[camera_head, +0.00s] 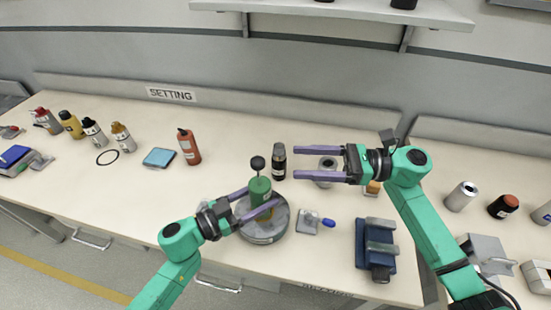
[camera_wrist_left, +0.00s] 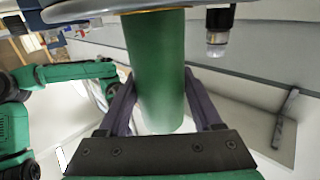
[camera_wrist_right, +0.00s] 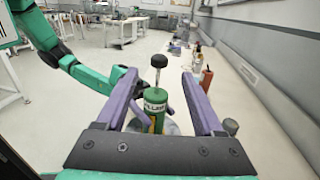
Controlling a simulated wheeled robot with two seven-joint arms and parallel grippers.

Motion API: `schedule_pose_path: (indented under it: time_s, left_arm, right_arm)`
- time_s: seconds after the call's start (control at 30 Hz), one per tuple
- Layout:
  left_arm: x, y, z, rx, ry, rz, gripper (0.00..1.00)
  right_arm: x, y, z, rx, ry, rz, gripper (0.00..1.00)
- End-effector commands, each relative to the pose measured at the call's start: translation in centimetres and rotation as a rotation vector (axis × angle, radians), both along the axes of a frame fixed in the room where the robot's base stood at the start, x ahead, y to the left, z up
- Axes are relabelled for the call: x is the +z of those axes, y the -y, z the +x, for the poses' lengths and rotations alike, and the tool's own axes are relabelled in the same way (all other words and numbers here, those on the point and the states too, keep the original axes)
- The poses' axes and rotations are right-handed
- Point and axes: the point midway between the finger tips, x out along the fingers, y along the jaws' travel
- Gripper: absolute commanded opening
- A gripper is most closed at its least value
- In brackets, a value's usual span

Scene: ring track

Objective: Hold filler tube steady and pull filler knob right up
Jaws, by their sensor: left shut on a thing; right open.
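The green filler tube (camera_head: 260,190) stands upright on a round grey base (camera_head: 266,229). Its black knob (camera_head: 257,163) sits on a thin rod above the tube top. My left gripper (camera_head: 262,200) is shut on the tube, with one finger on each side; the tube also fills the middle of the left wrist view (camera_wrist_left: 155,70). My right gripper (camera_head: 295,162) is open and empty, to the right of the knob and apart from it. In the right wrist view the knob (camera_wrist_right: 159,61) and tube (camera_wrist_right: 155,105) show between and beyond the open fingers.
A black bottle (camera_head: 279,162) stands between the tube and my right fingers. A red bottle (camera_head: 188,147) is to the left. A grey can (camera_head: 327,168) is beneath my right gripper. A blue-handled part (camera_head: 312,222) and a blue vise (camera_head: 376,248) lie at right.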

Motion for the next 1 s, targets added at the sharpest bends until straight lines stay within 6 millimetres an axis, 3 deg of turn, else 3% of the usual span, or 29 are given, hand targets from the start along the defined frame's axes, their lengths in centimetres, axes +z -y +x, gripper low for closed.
schedule_pose_path:
  time_s: [0.13,0.47,0.5,0.57,0.87,1.0]
  left_arm:
    - [-0.1,0.0,-0.1,-0.001,-0.002,0.000,0.00]
    - [-0.1,0.0,-0.1,-0.001,-0.001,0.000,0.00]
    - [-0.1,0.0,0.0,-0.001,-0.001,0.000,0.74]
    - [-0.1,0.0,0.0,-0.001,-0.001,0.000,0.97]
    - [0.0,-0.2,-0.2,0.000,-0.001,0.000,1.00]
    - [-0.2,-2.2,-1.2,0.000,-0.003,0.003,1.00]
  right_arm:
    - [0.0,1.8,-0.3,0.000,0.000,-0.001,0.69]
    - [0.0,1.9,-0.3,0.001,0.000,0.001,0.69]
    - [0.0,1.9,-0.3,0.001,0.000,0.001,0.69]
    - [0.0,1.9,-0.3,0.001,0.000,0.001,0.69]
    - [0.0,1.9,-0.3,0.000,0.000,0.001,0.69]
    - [0.0,1.9,-0.3,0.000,0.000,0.001,0.69]
